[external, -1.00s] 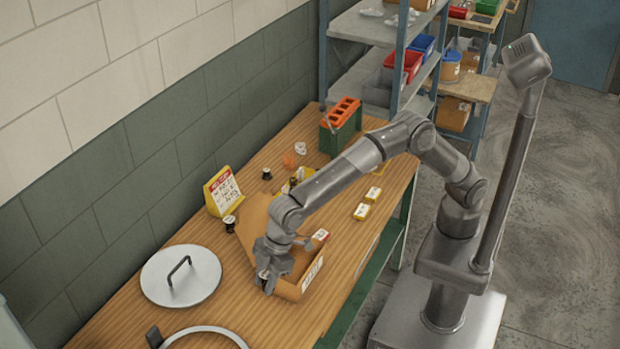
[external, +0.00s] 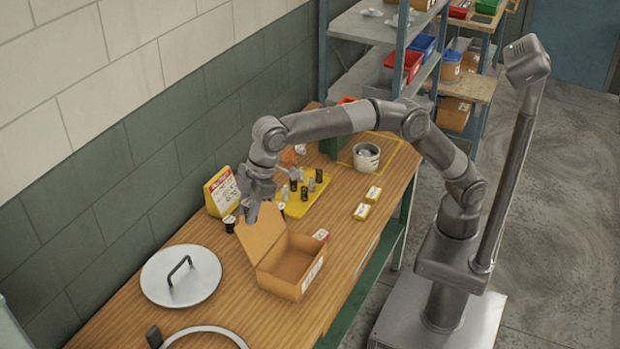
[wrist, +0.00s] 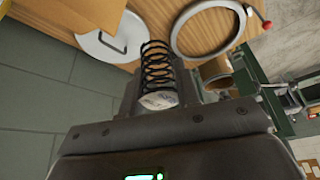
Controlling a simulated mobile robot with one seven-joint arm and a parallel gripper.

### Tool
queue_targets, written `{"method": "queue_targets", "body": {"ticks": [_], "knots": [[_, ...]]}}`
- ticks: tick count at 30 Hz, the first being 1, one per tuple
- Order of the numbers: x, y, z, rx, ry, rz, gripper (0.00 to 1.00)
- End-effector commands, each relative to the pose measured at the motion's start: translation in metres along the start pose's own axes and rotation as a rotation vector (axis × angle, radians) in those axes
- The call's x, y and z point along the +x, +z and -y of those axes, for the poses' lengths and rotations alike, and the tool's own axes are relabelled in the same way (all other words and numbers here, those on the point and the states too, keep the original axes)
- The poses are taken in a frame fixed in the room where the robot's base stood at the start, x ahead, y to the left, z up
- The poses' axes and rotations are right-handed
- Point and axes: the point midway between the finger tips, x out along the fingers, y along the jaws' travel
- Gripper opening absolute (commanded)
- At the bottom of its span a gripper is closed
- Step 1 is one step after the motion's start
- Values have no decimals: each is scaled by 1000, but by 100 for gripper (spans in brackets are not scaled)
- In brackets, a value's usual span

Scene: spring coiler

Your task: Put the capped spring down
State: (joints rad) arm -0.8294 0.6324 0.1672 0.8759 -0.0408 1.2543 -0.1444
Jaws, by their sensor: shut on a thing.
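My gripper (external: 252,212) is raised over the bench near the box's upright flap in the external view. In the wrist view my gripper (wrist: 158,75) is shut on the capped spring (wrist: 157,62), a black coil with a pale, printed cap at the end nearest my palm. The coil points out past the fingers, and I see nothing under its far end. In the external view the spring is too hidden by the fingers to make out. The open cardboard box (external: 283,283) stands below and to the right of my gripper, and its inside looks empty.
A round lid (external: 205,272) with a handle and a metal ring (external: 238,338) lie at the front left. A yellow tray (external: 322,181) holds several small cylinders.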

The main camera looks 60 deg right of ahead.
Motion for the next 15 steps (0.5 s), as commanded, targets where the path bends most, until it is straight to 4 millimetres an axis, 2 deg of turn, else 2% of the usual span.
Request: {"method": "queue_targets", "body": {"ticks": [1, 6, 11, 15], "knots": [[-3, 6, -23, 21, 8, 0, 8], [-15, 33, -98, 76, 28, 2, 8], [-30, 66, -166, 130, 50, 0, 8], [-44, 101, -220, 176, 69, 0, 8]]}}
